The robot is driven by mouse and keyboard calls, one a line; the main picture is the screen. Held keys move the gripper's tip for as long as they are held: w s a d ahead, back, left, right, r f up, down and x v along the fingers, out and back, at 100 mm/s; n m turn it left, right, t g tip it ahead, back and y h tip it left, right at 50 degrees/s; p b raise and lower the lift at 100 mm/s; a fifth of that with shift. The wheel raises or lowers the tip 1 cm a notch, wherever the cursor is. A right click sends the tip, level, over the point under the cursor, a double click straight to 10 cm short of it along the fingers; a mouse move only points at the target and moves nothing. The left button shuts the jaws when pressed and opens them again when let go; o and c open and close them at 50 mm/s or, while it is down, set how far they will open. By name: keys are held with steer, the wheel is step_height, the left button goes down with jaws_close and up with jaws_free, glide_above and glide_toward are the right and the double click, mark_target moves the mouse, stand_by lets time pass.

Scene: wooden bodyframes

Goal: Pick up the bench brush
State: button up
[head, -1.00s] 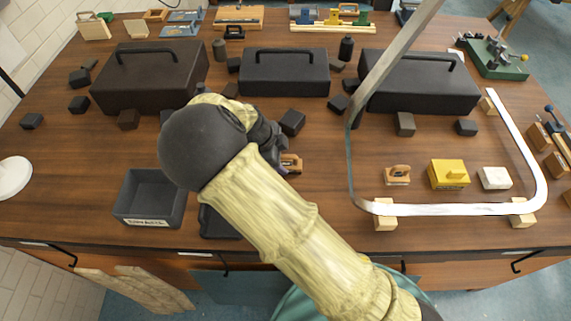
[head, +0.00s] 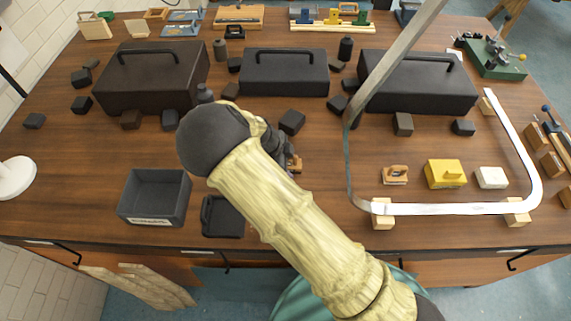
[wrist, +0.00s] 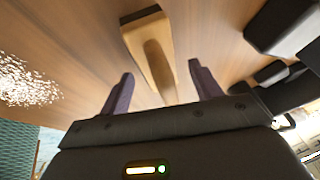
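A wooden piece with a long rounded handle (wrist: 155,50), which looks like the bench brush, lies on the brown table in the wrist view. It is ahead of my gripper (wrist: 162,82), in line with the gap between the fingers. The two fingers are apart with nothing between their tips. In the head view my forearm and wrist hide most of the gripper. A small part of the wooden piece (head: 296,164) shows just right of my wrist. Its bristles cannot be made out.
Dark toolboxes (head: 285,75) stand behind, with several small dark blocks around them. A grey bin (head: 155,195) and a flat black case (head: 222,217) are at the front left. A white curved strip (head: 450,209) on wooden blocks surrounds a yellow block (head: 445,174) at right.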

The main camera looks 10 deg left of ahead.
steer(key=c, duration=1.1)
step_height(320, 180, up, 10)
steer(key=shift+r+b, duration=0.1)
steer(key=shift+b, duration=1.1)
steer(key=shift+o, duration=1.3)
steer(key=shift+c, duration=0.4)
